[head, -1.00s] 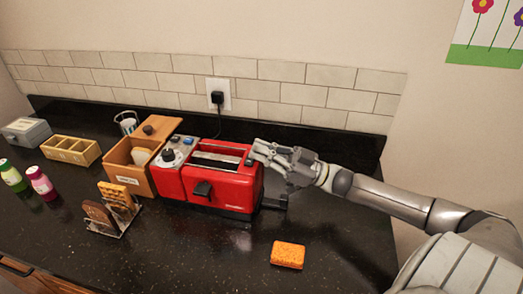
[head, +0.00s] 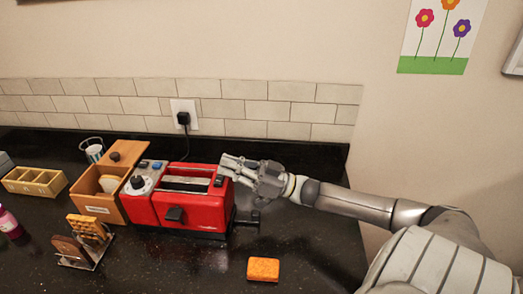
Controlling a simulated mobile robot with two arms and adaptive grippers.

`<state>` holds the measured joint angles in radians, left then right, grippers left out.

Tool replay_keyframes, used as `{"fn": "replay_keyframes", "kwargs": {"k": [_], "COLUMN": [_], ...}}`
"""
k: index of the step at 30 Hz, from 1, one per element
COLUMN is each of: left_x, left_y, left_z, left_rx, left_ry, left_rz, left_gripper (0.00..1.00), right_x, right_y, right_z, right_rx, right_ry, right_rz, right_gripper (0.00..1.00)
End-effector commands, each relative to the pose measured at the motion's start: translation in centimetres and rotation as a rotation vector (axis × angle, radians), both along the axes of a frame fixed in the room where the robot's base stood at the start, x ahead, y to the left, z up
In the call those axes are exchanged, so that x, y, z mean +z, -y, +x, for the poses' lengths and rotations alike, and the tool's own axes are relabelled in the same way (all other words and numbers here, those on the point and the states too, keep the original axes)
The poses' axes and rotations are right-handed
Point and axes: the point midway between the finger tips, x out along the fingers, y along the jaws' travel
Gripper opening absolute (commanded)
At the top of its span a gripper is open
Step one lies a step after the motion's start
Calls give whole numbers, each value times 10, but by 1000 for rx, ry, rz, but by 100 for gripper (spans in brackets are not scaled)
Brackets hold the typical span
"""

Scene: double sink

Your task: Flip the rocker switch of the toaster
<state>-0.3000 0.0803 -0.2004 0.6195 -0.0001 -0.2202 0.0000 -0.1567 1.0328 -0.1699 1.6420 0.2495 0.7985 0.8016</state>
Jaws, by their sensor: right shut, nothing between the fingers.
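My right gripper (head: 223,169) is shut and empty, coming in from the right. Its fingertips are at the toaster's top right edge, right by the small switch; I cannot tell whether they touch it. The gripper hides part of the toaster's back right corner. My left gripper is not in view.
Left of the toaster are a wooden box (head: 110,208), a toast rack (head: 75,260), a glass (head: 93,150) and a yellow divided tray (head: 35,193). An orange sponge (head: 263,269) lies in front. A plug (head: 183,118) is in the wall socket. The front counter is mostly clear.

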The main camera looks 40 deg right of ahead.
Motion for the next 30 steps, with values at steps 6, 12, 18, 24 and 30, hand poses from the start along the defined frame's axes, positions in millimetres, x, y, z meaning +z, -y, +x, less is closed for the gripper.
{"fn": "replay_keyframes", "kwargs": {"k": [6, 12, 18, 24, 30], "left_x": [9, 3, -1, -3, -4], "left_y": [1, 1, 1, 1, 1], "left_z": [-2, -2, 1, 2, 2], "left_rx": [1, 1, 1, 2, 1], "left_ry": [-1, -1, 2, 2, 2], "left_rz": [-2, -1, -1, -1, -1], "left_gripper": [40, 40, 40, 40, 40], "right_x": [13, 7, -1, -6, -8], "right_y": [6, 22, 38, 51, 57], "right_z": [-6, -26, -45, -61, -68], "right_rx": [-1, 0, 0, 0, 0], "right_ry": [2, 5, 8, 10, 11], "right_rz": [4, 5, 3, 4, 5], "right_gripper": [0, 0, 0, 0, 0]}}
